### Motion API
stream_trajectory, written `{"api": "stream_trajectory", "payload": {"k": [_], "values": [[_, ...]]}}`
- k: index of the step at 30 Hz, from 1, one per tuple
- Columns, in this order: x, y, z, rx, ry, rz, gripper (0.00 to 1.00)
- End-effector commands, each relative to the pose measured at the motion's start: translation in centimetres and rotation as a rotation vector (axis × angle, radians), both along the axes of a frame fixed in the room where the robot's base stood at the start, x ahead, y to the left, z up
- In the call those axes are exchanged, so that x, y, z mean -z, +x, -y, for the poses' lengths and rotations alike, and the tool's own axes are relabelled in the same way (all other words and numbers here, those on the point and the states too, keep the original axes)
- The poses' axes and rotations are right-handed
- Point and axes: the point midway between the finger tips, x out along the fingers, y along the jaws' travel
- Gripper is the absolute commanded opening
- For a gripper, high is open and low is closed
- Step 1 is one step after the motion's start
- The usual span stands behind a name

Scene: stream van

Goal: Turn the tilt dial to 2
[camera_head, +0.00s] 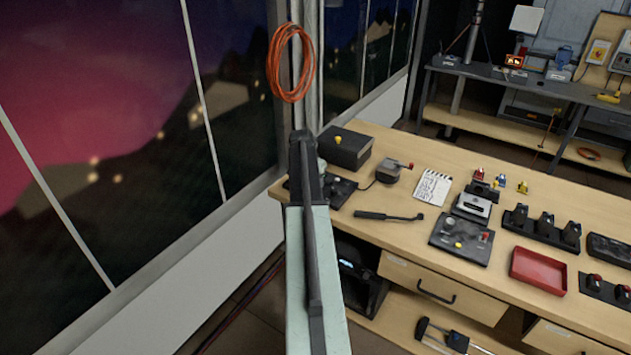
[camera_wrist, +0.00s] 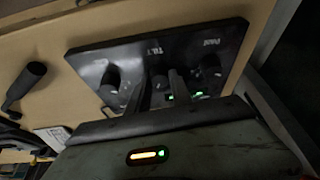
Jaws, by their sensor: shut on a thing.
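A black control panel (camera_wrist: 90,64) with a TILT label (camera_wrist: 153,50) shows in the wrist view. The tilt dial (camera_wrist: 159,82) sits below that label, between the two fingers of my gripper (camera_wrist: 160,88). The fingers are shut on the dial, one on each side, and hide most of it. The number that the dial points to cannot be read. In the head view the panel (camera_head: 341,192) lies at the left end of the wooden workbench, partly behind my arm, and my gripper's fingers are hidden there.
Another dark knob (camera_wrist: 109,92) stands left of the tilt dial and one (camera_wrist: 212,72) stands right, with green lights below it. A black box (camera_head: 345,150) and a joystick unit (camera_head: 392,172) stand near the panel. A black handle (camera_head: 388,216) lies on the bench. Windows border the left.

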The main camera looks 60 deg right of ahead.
Motion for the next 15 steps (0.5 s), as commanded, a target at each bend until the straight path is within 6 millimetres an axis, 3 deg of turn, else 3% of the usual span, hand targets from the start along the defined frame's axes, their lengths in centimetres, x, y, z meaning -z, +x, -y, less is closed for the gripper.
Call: {"api": "stream_trajectory", "payload": {"k": [15], "values": [[0.02, -0.38, 0.1, -0.485, 0.002, 0.002, 0.0]]}}
